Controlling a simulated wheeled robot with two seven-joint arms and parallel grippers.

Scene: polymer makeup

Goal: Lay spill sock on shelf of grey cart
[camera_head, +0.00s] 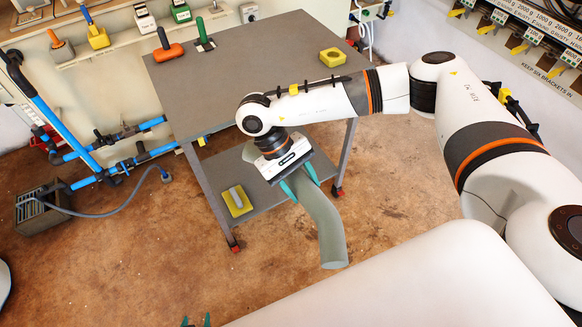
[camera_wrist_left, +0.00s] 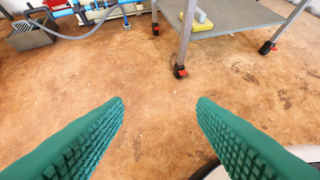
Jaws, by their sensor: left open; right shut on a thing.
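The spill sock (camera_head: 326,225) is a long grey-green tube. My right gripper (camera_head: 300,182) is shut around it and points down at the cart's lower shelf. The sock's near end sticks out past the shelf's front edge, above the floor; its far part is partly hidden behind my gripper. I cannot tell whether the sock touches the shelf. The grey cart (camera_head: 235,85) has a flat top and a lower shelf (camera_head: 268,198), which also shows in the left wrist view (camera_wrist_left: 235,15). My left gripper (camera_head: 197,322) is open and empty at the bottom edge; its green fingers (camera_wrist_left: 160,125) face bare floor.
A yellow item with a grey piece on it (camera_head: 237,202) lies at the shelf's left. Blue pipes (camera_head: 75,130) and a dark crate (camera_head: 42,210) stand left. Floor in front is clear.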

